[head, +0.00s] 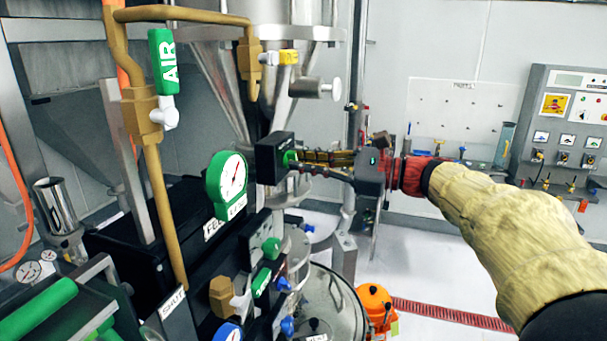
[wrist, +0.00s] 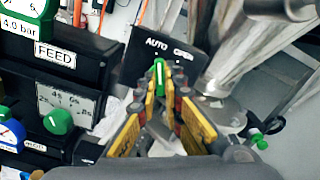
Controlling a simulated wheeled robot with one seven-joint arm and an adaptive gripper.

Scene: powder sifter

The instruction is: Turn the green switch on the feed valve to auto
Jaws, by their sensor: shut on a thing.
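The feed valve's black switch box (head: 271,158) is in the middle of the head view. Its green switch (head: 289,158) faces right, toward my gripper (head: 299,158), which reaches in from the right. In the wrist view, the box's dark plate (wrist: 168,55) carries the words AUTO and OPEN. The green switch (wrist: 159,76) stands nearly upright in that picture, its upper end just below the AUTO word. My gripper's fingertips (wrist: 162,84) are on either side of the switch and shut on it. The switch's lower part is hidden between the fingers.
A green-rimmed gauge (head: 230,184) and the FEED panel are left of the switch box. A brass pipe with the green AIR handle (head: 163,62) rises at the left. Open floor shows at the lower right.

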